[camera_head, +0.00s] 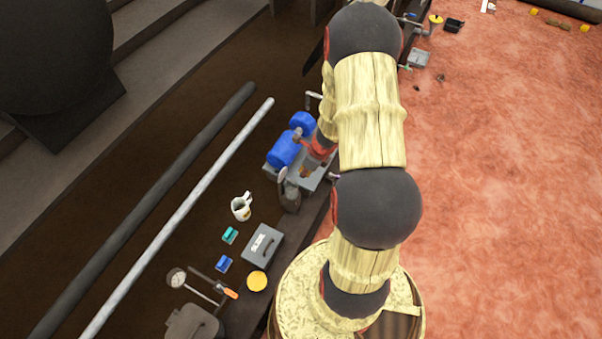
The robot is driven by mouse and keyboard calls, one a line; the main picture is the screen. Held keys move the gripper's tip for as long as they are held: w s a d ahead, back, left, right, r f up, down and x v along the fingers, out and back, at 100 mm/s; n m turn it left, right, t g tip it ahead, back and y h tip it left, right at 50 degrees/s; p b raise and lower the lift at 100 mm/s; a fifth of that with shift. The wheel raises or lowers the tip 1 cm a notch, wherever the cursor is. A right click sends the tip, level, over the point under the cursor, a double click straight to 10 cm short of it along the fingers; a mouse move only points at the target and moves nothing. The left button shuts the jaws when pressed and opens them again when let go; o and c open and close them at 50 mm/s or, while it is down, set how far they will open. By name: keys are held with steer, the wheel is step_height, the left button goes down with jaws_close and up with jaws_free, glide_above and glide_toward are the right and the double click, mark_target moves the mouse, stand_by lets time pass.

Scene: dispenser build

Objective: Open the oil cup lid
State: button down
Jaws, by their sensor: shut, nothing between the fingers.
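A machine with two blue rounded bodies (286,149) sits on a grey base (275,172) on the dark brown bench. My gripper (309,166) reaches down over the right side of this machine, partly hidden by my arm. It is shut with nothing held, close to a small orange-brown part. I cannot tell whether they touch. A grey canister-like item (290,197) with a raised round piece stands just below the machine. I cannot make out which part is the oil cup lid; it may be small or hidden.
A white mug (241,206), a grey case (262,245), a yellow disc (257,281), a gauge (176,278) and an orange-handled tool (228,292) lie on the bench (130,262). Two long bars, one dark (150,205) and one light (180,215), lie left. Red floor (500,180) is open at right.

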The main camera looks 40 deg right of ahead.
mark_target(283, 171)
steer(key=w+a+f+b, duration=0.2)
steer(key=w+f+b, duration=0.2)
steer(key=w+f, duration=0.2)
steer(key=shift+f, duration=0.65)
steer(key=w+p, duration=0.1)
steer(key=w+r+p, duration=0.1)
steer(key=p, duration=0.1)
steer(key=shift+a+r, duration=0.2)
steer(key=shift+a, duration=0.2)
steer(key=shift+w+a+p, duration=0.1)
steer(key=shift+w+p, duration=0.15)
steer(key=shift+p, duration=0.1)
steer(key=shift+w+f, duration=0.1)
steer(key=shift+w, duration=0.1)
